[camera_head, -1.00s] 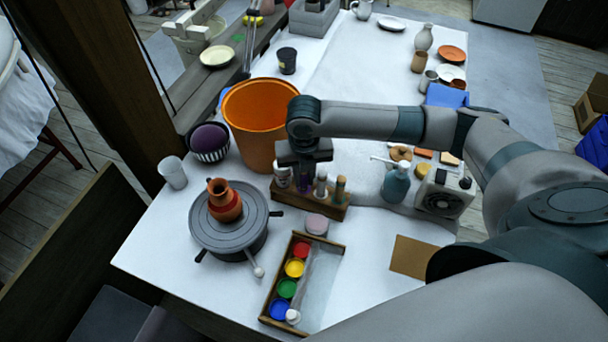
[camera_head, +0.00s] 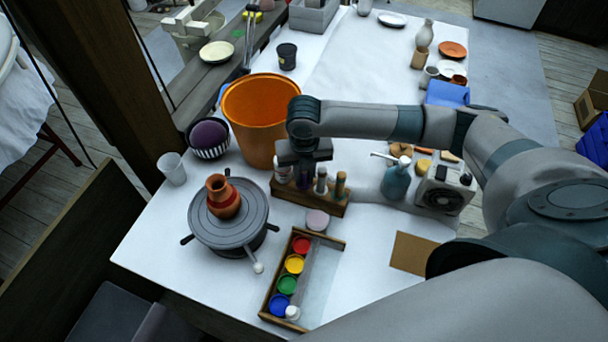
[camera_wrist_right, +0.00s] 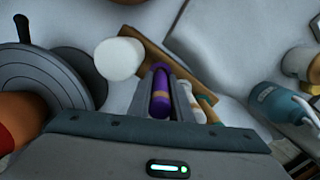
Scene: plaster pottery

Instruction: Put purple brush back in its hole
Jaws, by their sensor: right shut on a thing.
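The purple brush (camera_wrist_right: 161,92) is held between the fingers of my right gripper (camera_wrist_right: 160,75) in the right wrist view. In the head view my right gripper (camera_head: 303,178) points down at the left half of the wooden brush holder (camera_head: 322,205). The holder also shows in the right wrist view (camera_wrist_right: 135,37), partly covered by the gripper. Other upright brushes (camera_head: 340,182) stand at its right end. The lower end of the purple brush is hidden, so I cannot tell whether it is inside a hole. My left gripper is not in view.
An orange bucket (camera_head: 258,118) stands close behind the holder. A turntable with a red-brown vase (camera_head: 222,197) is at left. A paint tray (camera_head: 262,300) lies in front. A blue-grey bottle (camera_head: 396,183) and a small device (camera_head: 442,190) stand at right.

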